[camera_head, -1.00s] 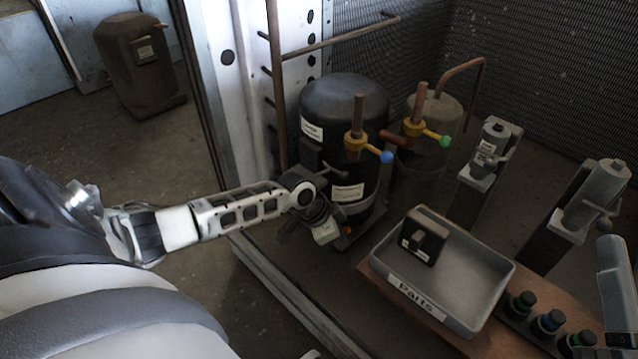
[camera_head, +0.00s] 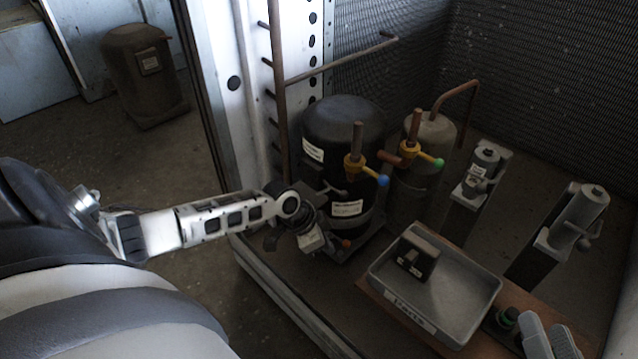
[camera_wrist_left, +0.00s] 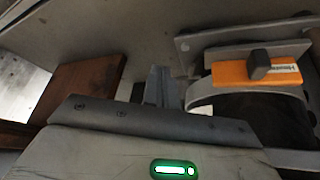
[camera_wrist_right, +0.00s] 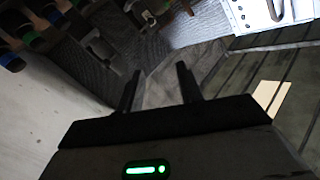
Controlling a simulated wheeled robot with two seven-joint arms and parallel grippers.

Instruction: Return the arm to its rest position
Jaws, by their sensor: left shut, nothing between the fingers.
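My left arm (camera_head: 218,217) reaches in from the left in the head view. Its gripper (camera_head: 316,242) is low in front of the black compressor (camera_head: 342,135); whether it touches is unclear. In the left wrist view the two fingers (camera_wrist_left: 163,88) are close together, shut and empty. My right gripper (camera_wrist_right: 160,88) shows in the right wrist view with its fingers apart and nothing between them. Grey parts (camera_head: 550,342) at the lower right of the head view look like my right arm.
A parts tray (camera_head: 385,290) with a black box (camera_head: 415,255) stands on a wooden board. Capped bottles (camera_head: 507,320) are beside it. Two tool holders (camera_head: 478,180) (camera_head: 560,230) are at right.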

